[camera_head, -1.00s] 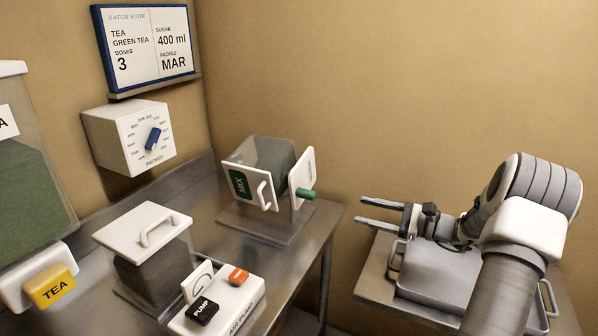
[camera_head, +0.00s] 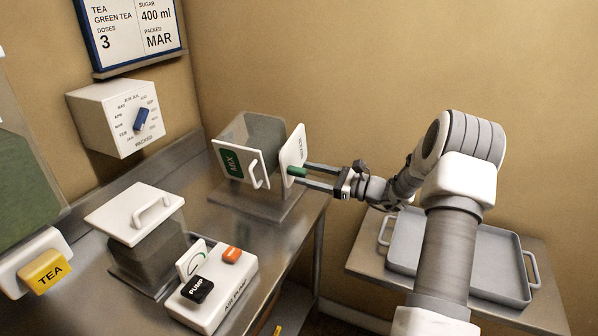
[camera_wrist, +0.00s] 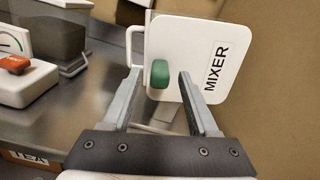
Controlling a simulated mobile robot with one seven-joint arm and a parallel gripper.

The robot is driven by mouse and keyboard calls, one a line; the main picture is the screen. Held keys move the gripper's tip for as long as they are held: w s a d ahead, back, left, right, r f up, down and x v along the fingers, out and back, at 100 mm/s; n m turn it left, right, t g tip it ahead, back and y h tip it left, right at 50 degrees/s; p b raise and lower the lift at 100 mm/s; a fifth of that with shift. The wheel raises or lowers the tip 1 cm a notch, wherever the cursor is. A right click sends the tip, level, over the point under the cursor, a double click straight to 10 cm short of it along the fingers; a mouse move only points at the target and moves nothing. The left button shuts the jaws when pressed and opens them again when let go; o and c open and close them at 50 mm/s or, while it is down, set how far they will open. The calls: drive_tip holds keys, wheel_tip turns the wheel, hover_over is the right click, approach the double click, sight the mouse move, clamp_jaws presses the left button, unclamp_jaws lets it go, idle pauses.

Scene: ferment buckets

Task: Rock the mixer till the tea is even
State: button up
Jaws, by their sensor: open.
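The tea inside cannot be made out.
A dial box (camera_head: 120,118) and batch board (camera_head: 132,35) hang on the wall. A tray (camera_head: 480,262) stands at right.

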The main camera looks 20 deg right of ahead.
drive_tip(key=shift+x, duration=1.55)
drive_tip(key=shift+c, duration=0.2)
clamp_jaws()
